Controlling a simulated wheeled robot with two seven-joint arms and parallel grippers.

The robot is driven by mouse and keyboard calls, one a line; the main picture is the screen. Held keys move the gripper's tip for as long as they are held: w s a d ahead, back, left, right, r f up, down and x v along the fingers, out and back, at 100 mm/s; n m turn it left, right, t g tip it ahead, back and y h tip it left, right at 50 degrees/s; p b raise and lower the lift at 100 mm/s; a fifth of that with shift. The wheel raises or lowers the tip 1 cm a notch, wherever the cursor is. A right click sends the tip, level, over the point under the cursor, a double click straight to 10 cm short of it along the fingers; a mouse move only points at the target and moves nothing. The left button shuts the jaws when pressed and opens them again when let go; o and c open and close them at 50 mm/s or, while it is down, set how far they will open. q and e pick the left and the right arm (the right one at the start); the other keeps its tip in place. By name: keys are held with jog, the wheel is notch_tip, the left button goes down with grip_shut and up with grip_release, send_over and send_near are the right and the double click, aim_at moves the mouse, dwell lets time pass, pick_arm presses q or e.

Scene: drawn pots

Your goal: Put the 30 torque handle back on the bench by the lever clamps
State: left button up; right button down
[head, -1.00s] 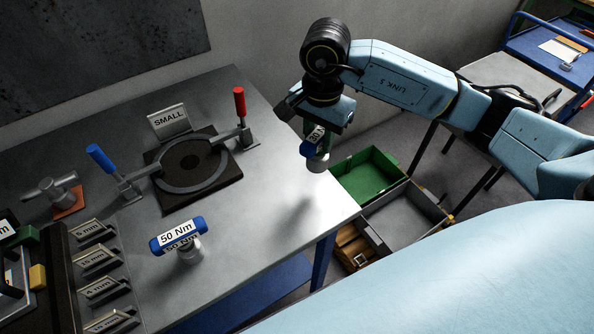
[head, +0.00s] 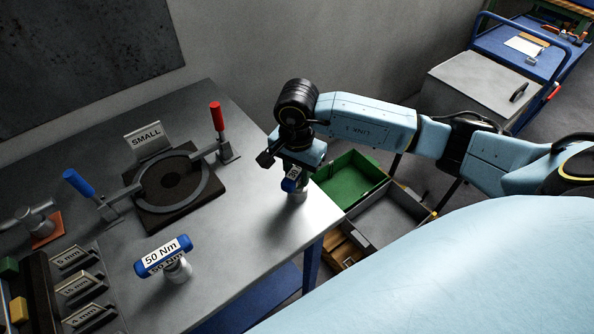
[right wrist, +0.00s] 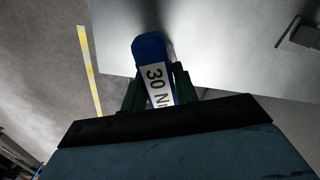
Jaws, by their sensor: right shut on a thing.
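My right gripper (head: 292,172) is shut on the blue 30 Nm torque handle (head: 291,182), near the right edge of the bench (head: 245,245). The handle's grey lower end points down; I cannot tell whether it touches the bench top. In the right wrist view the handle's white "30 N" label (right wrist: 157,84) shows between the green fingers. The lever clamps, one with a red grip (head: 217,116) and one with a blue grip (head: 79,183), flank the round fixture (head: 172,180) marked SMALL. My left gripper is not in view.
A blue 50 Nm handle (head: 164,256) stands on the bench's front part. Labelled size stands (head: 75,286) and a dark tray lie at the left. A green bin (head: 350,177) and a grey bin (head: 396,213) sit beyond the right edge. Bench top between clamp and gripper is clear.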

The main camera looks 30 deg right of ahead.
jog(key=c, duration=1.1)
grip_release()
jog(key=shift+r+p, duration=0.2)
jog(key=shift+p, duration=0.15)
notch_tip(320, 180, up, 12)
jog(key=shift+f+b, duration=0.1)
jog(key=shift+b, duration=0.7)
